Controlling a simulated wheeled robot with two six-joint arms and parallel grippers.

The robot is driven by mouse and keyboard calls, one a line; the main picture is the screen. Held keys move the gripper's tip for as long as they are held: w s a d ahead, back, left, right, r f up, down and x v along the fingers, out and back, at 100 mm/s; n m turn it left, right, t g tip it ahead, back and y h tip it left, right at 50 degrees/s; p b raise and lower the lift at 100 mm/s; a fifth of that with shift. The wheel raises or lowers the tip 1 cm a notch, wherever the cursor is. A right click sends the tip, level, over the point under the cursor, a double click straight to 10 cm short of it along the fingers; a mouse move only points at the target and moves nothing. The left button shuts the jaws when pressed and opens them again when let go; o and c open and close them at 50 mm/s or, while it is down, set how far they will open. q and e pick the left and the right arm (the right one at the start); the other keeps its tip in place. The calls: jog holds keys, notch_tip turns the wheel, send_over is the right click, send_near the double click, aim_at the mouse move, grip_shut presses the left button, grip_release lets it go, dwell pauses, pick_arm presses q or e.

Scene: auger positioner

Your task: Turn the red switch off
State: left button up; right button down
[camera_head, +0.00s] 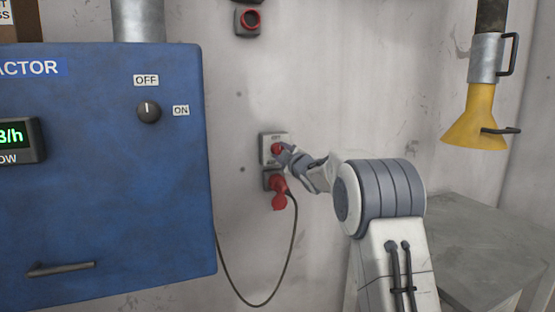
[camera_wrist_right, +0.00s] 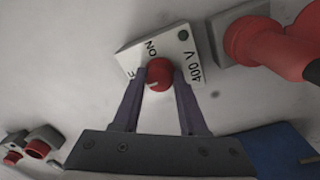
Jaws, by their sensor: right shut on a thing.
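The red switch (camera_head: 277,148) is a round red knob on a pale square plate (camera_head: 267,138) on the wall, right of the blue cabinet. In the right wrist view the red switch (camera_wrist_right: 159,74) sits between the fingertips of my right gripper (camera_wrist_right: 160,82), which is shut on it. The plate (camera_wrist_right: 189,46) carries the marks "ON" and "400 V" there; another mark is partly hidden by a finger. In the head view my right gripper (camera_head: 287,157) reaches the switch from the right and covers part of it. My left gripper is not in view.
A red plug (camera_head: 279,190) with a hanging black cable sits in a socket just below the switch. The blue cabinet (camera_head: 110,200) has a black OFF/ON knob (camera_head: 149,111). A yellow funnel (camera_head: 475,118) hangs at right above a grey table (camera_head: 480,240).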

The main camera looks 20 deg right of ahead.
jog(key=shift+a+r, duration=0.25)
jog(key=shift+r, duration=0.15)
jog(key=c, duration=0.5)
grip_release()
jog(key=shift+w+f+n, duration=0.1)
jog(key=shift+n, duration=0.2)
jog(key=shift+o, duration=0.3)
jog(key=shift+a, duration=0.1)
jog(key=shift+f, duration=0.1)
jog(key=shift+d, duration=0.2)
jog(key=shift+s+f, duration=0.1)
jog(key=shift+s, duration=0.2)
jog(key=s+b, duration=0.2)
jog(key=s, duration=0.8)
jog(key=shift+d+f+b, duration=0.15)
jog(key=shift+d+b, duration=0.05)
jog(key=shift+b, duration=0.2)
